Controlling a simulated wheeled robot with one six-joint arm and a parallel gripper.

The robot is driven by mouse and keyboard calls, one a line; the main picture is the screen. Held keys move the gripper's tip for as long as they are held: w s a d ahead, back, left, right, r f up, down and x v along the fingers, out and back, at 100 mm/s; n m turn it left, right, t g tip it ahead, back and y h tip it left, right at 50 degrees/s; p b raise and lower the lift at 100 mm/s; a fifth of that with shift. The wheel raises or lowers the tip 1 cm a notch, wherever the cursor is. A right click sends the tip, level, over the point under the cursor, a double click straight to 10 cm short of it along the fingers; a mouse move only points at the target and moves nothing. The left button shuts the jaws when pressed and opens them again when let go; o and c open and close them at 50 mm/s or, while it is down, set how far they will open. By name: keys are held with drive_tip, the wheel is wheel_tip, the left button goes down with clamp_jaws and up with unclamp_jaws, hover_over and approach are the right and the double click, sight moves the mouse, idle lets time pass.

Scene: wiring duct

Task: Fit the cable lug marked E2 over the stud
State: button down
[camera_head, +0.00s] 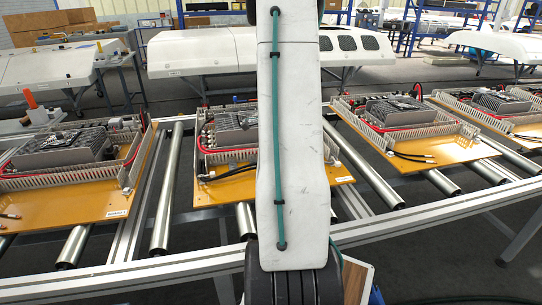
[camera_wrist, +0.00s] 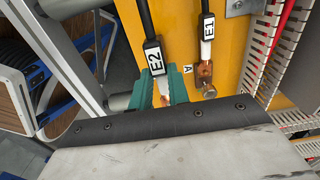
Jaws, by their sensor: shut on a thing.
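In the wrist view, the cable lug marked E2 (camera_wrist: 154,58) has a black cable, a white label and a copper end. The teal fingers of my gripper (camera_wrist: 163,90) are shut on this lug, just below its label. The lug marked E1 (camera_wrist: 207,35) lies to the right, apart from my gripper, its copper end near a round metal piece (camera_wrist: 210,92). I cannot tell whether that piece is a stud. The far tip of the E2 lug is partly hidden by the fingers and my wrist. My arm hides my gripper in the head view.
An orange board (camera_wrist: 178,22) lies under the lugs, with a printed A beside E1. Grey slotted duct (camera_wrist: 262,55) and red wires (camera_wrist: 284,15) run along the right. In the head view, several similar boards rest on a roller conveyor (camera_head: 167,200).

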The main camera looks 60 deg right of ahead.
drive_tip(key=shift+f, duration=2.9)
drive_tip(key=shift+f, duration=0.9)
drive_tip(key=c, duration=1.3)
unclamp_jaws()
drive_tip(key=shift+o, duration=0.2)
drive_tip(key=shift+r, duration=0.1)
wheel_tip(320, 180, up, 8)
drive_tip(key=shift+f, duration=0.2)
drive_tip(key=shift+r, duration=3)
